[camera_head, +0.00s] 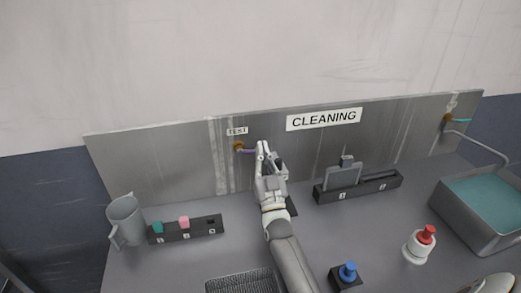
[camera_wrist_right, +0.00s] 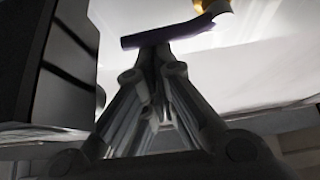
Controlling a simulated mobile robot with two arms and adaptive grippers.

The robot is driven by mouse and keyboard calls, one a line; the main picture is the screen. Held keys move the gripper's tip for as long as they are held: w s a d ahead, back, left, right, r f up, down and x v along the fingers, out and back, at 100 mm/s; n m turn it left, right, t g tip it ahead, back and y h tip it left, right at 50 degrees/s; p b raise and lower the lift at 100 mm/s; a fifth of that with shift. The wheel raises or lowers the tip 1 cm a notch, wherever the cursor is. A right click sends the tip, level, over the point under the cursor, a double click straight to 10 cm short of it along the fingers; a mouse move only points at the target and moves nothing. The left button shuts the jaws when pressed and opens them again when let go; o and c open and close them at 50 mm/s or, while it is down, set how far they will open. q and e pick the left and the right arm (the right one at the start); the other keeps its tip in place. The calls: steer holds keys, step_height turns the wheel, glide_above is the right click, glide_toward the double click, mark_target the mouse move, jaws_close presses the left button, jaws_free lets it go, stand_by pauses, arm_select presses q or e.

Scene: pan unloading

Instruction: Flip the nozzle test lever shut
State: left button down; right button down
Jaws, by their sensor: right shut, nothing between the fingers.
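The nozzle test lever (camera_head: 248,151) is a small purple bar on a brass fitting (camera_head: 238,146) under the TEST label on the metal back panel. It points right, roughly level. In the right wrist view the purple lever (camera_wrist_right: 168,35) lies across just beyond the fingertips, with its brass fitting at the upper right. My right gripper (camera_head: 262,148) is shut and empty, its tips at the lever's free end. Whether they touch it I cannot tell. My left gripper is not clearly visible.
A grey jug (camera_head: 125,220) and a black rack (camera_head: 187,229) with coloured pieces stand at left. A black slotted holder (camera_head: 359,187) stands right of my arm. A red-topped bottle (camera_head: 420,244), a blue-knobbed block (camera_head: 346,275) and a water-filled basin (camera_head: 458,215) are further right. A mesh basket (camera_head: 240,281) is in front.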

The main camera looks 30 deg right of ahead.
steer(key=shift+f, duration=0.3)
